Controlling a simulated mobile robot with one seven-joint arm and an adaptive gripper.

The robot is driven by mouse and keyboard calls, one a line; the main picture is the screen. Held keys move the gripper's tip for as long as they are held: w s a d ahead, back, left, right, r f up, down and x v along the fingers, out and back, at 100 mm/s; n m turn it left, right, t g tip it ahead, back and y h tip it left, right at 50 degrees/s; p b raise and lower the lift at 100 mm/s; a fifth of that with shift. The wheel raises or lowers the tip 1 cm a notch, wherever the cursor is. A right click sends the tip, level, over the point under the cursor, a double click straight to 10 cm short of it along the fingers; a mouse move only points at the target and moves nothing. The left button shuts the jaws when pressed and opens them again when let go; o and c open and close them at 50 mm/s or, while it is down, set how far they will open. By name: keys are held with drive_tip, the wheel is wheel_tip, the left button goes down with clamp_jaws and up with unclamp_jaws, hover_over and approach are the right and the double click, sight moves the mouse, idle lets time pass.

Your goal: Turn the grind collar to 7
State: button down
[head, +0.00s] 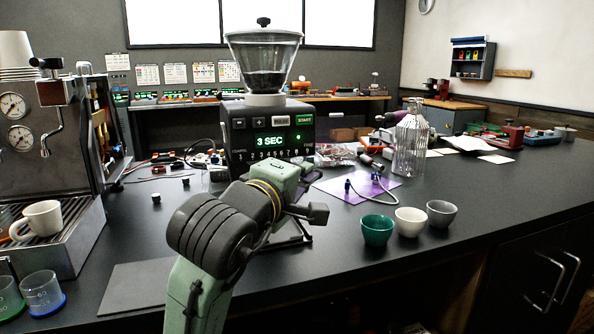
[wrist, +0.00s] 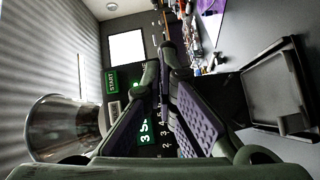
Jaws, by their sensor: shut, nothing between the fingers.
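The black grinder (head: 238,135) stands on the counter with a clear hopper (head: 262,60) on top. Its green display reads 3 SEC (head: 270,141), and a row of white numbers runs along the front below it. The grind collar cannot be made out clearly, and its setting cannot be read. In the wrist view the picture is turned on its side; the display (wrist: 146,129) and hopper (wrist: 62,125) show at the left. My gripper (wrist: 160,66) is shut and empty, in front of the grinder's face. In the head view my arm hides its fingers; contact cannot be told.
A glass bottle (head: 411,145) stands right of the grinder, behind green (head: 377,231), white (head: 410,222) and grey (head: 441,213) cups. The espresso machine (head: 50,150) stands at the left.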

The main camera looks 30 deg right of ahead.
idle(0.4)
drive_tip(key=v, duration=1.2)
